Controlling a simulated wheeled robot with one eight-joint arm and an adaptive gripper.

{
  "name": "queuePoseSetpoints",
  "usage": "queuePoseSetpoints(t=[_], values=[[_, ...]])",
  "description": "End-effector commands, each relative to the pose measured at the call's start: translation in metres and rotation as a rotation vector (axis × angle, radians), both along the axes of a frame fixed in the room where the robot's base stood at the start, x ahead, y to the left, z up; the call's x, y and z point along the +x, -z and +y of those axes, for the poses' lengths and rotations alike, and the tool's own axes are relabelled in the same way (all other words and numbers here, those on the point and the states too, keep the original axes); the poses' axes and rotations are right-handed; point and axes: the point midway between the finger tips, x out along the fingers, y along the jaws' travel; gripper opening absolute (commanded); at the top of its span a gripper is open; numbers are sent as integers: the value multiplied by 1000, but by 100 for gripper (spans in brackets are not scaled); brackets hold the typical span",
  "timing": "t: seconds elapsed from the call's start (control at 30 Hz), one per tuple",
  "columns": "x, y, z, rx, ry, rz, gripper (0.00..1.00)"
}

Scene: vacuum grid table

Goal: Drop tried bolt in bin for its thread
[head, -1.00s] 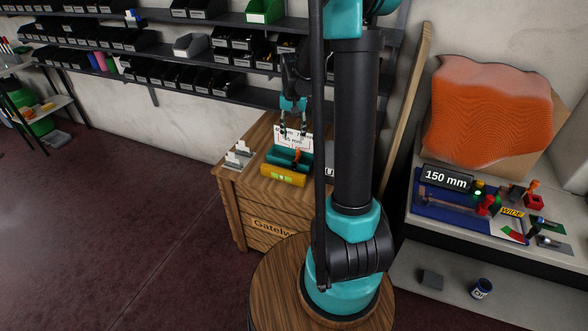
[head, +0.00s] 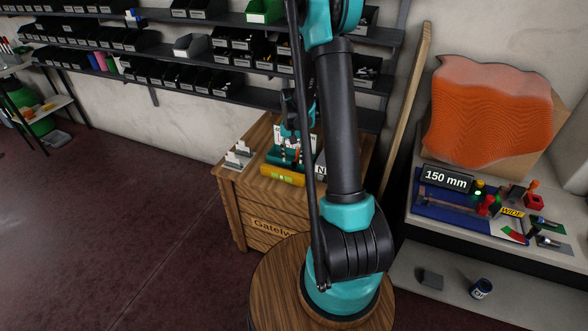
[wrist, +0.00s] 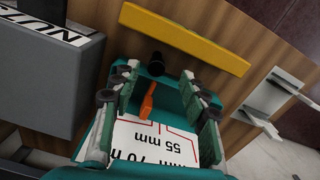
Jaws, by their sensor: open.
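My gripper (wrist: 159,78) is open above a teal tray (wrist: 239,93) on the wooden cabinet. In the wrist view an orange handle-like piece (wrist: 148,98) stands between the two fingers, apart from both. A dark round-ended piece (wrist: 156,64) lies just beyond it; I cannot tell whether either is the bolt. A white sheet (wrist: 156,143) with red lines and "55 mm" shows below the fingers. In the head view my gripper (head: 290,152) is low over the tray, partly hidden by my arm. No thread bin can be made out by name.
A yellow bar (wrist: 185,38) lies along the tray's far side. A grey box (wrist: 45,68) marked "NUT" stands close at left. White holders (wrist: 268,98) stand at right. Shelves of black bins (head: 236,43) line the wall. A display (head: 446,179) reads "150 mm".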

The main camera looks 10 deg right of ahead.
Motion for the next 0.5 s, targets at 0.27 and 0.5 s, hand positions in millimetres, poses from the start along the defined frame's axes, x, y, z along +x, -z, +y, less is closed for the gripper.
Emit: queuePoseSetpoints(t=[0.27,0.5], values=[[1,22,-4,0,1,0,44],[1,50,-6,0,0,0,44]])
